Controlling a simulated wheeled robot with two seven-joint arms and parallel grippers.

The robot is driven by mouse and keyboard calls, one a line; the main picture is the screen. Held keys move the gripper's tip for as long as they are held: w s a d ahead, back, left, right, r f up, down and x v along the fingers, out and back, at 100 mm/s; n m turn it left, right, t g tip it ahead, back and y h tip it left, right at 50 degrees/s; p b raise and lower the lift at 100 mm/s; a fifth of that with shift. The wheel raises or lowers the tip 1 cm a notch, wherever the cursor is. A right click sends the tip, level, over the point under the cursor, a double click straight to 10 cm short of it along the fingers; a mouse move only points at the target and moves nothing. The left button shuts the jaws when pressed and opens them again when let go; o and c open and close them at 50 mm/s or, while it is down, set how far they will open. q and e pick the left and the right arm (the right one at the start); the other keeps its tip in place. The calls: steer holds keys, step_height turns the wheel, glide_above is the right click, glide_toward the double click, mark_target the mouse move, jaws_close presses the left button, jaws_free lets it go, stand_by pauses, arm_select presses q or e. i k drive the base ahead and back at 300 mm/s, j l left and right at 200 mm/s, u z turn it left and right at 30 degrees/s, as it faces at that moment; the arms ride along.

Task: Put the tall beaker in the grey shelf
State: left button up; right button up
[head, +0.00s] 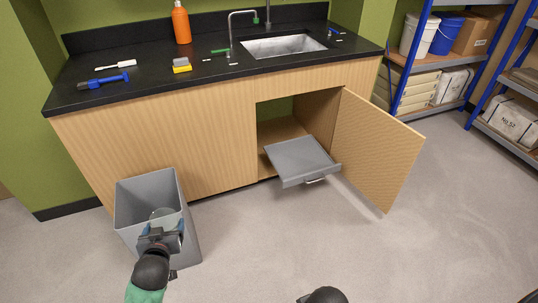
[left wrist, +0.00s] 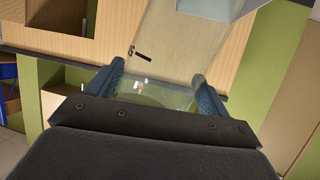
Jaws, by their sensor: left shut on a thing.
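The tall beaker (head: 163,214) is clear glass, and only part of it shows. My left gripper (head: 161,230) is shut on it at the near side of the grey bin, over or within the bin's opening; I cannot tell which. In the left wrist view the glass (left wrist: 155,95) sits between the two blue fingers of my left gripper (left wrist: 158,92). The grey shelf (head: 300,158) is a pull-out tray with a front handle, extended from the open cabinet under the sink. It looks empty and lies well to the right of my left gripper. My right gripper is not in view.
The grey bin (head: 150,187) stands before the cabinet. The open cabinet door (head: 375,145) stands right of the shelf. The black counter (head: 140,85) holds a sink (head: 284,46), an orange bottle (head: 181,24), a sponge (head: 181,65) and tools. Floor between bin and shelf is clear.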

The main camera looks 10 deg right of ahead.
mark_target(299, 157)
steer(key=i+l, duration=0.2)
steer(key=l, duration=0.2)
steer(key=i+l+u, duration=0.1)
steer(key=l, duration=0.25)
steer(key=i+l, duration=0.3)
steer(key=l, duration=0.15)
steer(key=i+l, duration=0.2)
steer(key=l, duration=0.2)
steer(key=i+l+u, duration=0.1)
steer(key=l, duration=0.3)
steer(key=i+l, duration=0.25)
steer(key=l, duration=0.15)
steer(key=i+l+u, duration=0.1)
steer(key=l, duration=0.3)
steer(key=i+l, duration=0.25)
steer(key=l, duration=0.2)
